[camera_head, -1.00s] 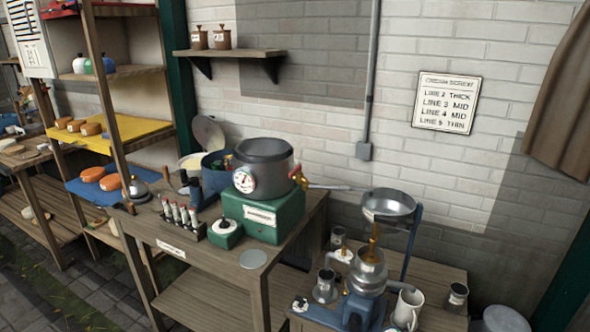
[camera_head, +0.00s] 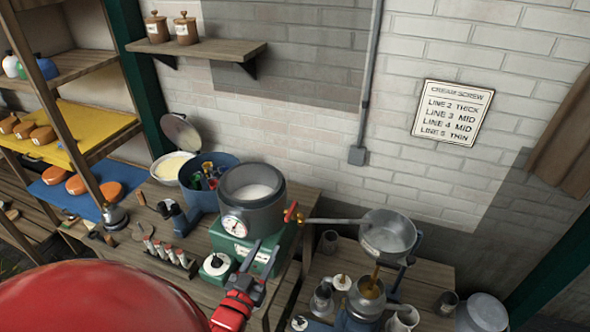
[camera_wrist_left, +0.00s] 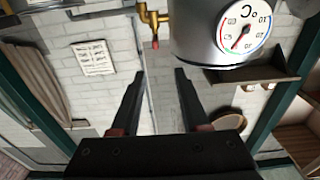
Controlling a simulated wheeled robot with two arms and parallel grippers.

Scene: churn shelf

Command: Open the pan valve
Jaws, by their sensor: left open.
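A grey pot (camera_head: 252,205) with a dial and white liquid inside sits on a green heater base (camera_head: 280,250). On its right side is a brass valve with a red handle (camera_head: 290,212), from which a spout runs to a metal pan (camera_head: 388,236). A brass piece (camera_head: 373,277) shows below the pan. In the left wrist view the brass valve (camera_wrist_left: 152,17) and its red tip stand beyond the fingers. My left gripper (camera_head: 267,250) is open and empty, in front of the base and below the valve; its fingers also show in the wrist view (camera_wrist_left: 159,73).
A separator (camera_head: 366,297) with metal cups and a white mug (camera_head: 403,318) stands under the pan. A blue bucket (camera_head: 209,190) of coloured items is left of the pot. A rack of small vials (camera_head: 172,258) lies in front.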

